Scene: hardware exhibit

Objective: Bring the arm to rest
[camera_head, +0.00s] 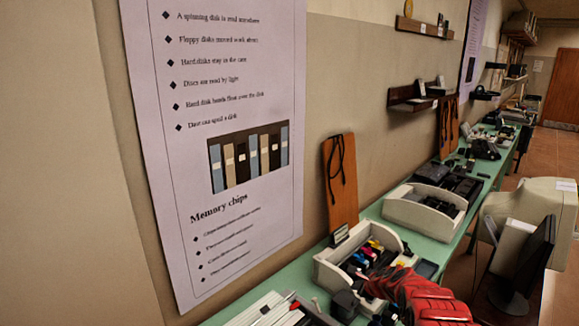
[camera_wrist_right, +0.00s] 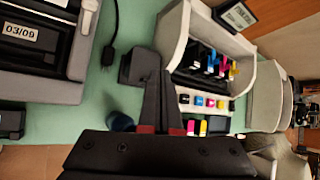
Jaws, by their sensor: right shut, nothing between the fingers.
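My right arm (camera_head: 425,298), with a red cover, reaches in from the lower right of the head view, over the front of the green table. My right gripper (camera_wrist_right: 161,85) shows in the wrist view with its two dark fingers together and nothing between them. Its tips are left of a white box (camera_wrist_right: 262,85) with coloured ink cartridges, beside a dark block. From this view I cannot tell their height above the table. My left gripper is in neither view.
The green table (camera_head: 379,210) runs along the wall, crowded with exhibits. The white cartridge box (camera_head: 330,270) and another white tray (camera_head: 418,214) stand on it. A beige monitor (camera_head: 540,205) and a dark screen (camera_head: 528,262) stand to the right. A poster (camera_head: 225,130) hangs left.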

